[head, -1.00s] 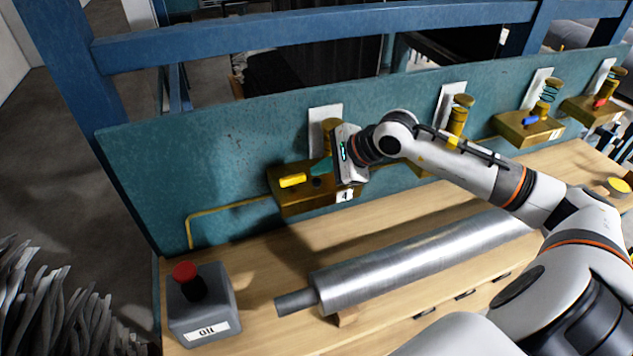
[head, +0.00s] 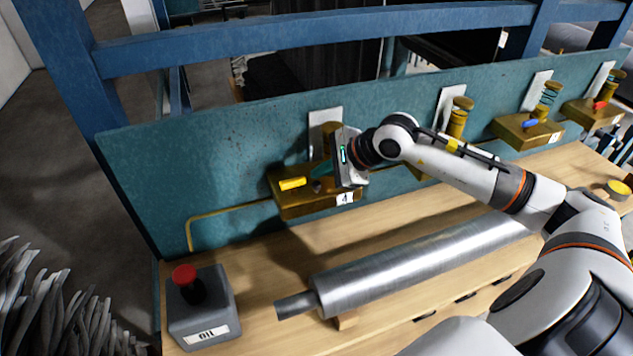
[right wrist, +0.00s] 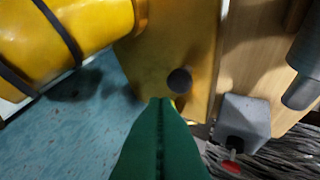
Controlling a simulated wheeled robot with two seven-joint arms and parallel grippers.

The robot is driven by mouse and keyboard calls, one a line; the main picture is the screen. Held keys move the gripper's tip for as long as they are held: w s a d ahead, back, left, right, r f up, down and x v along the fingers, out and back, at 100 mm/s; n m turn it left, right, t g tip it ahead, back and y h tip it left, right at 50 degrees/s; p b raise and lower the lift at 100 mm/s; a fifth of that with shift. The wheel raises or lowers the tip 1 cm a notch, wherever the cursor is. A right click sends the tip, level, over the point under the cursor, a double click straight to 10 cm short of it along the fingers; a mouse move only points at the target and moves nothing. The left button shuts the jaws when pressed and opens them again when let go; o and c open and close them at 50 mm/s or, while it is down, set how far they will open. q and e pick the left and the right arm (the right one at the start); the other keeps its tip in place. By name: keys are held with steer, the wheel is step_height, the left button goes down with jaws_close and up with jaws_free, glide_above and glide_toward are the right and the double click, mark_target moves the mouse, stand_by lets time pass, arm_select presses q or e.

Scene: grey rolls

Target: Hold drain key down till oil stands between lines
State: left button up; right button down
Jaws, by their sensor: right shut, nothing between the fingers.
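A brass block (head: 290,206) labelled 4 is fixed to the teal panel, with a small yellow key (head: 292,184) at its left end. In the right wrist view the block (right wrist: 175,45) carries a dark round knob (right wrist: 180,80), and a yellow cylinder with dark bands (right wrist: 85,30) lies at upper left. My right gripper (head: 322,170) is over the block, right of the yellow key. Its green fingers (right wrist: 160,103) are together and empty, their tips just short of the knob in that picture; contact cannot be told. A bit of yellow shows behind the tips. The oil level cannot be read. My left gripper is out of view.
A grey box labelled OIL with a red button (head: 184,274) stands at the bench's front left. A metal roller (head: 400,265) lies along the wooden bench. More brass blocks (head: 525,131) line the panel to the right. A blue rail (head: 300,38) runs behind.

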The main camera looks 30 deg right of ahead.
steer(key=shift+f, duration=0.1)
stand_by(0.7)
steer(key=shift+f+b, duration=0.35)
steer(key=shift+b, duration=0.45)
steer(key=shift+f+b, duration=0.55)
steer(key=shift+b, duration=0.15)
stand_by(0.5)
stand_by(1.1)
steer(key=shift+r+p, duration=0.3)
steer(key=shift+r, duration=0.7)
step_height(320, 180, up, 5)
steer(key=shift+p, duration=1.1)
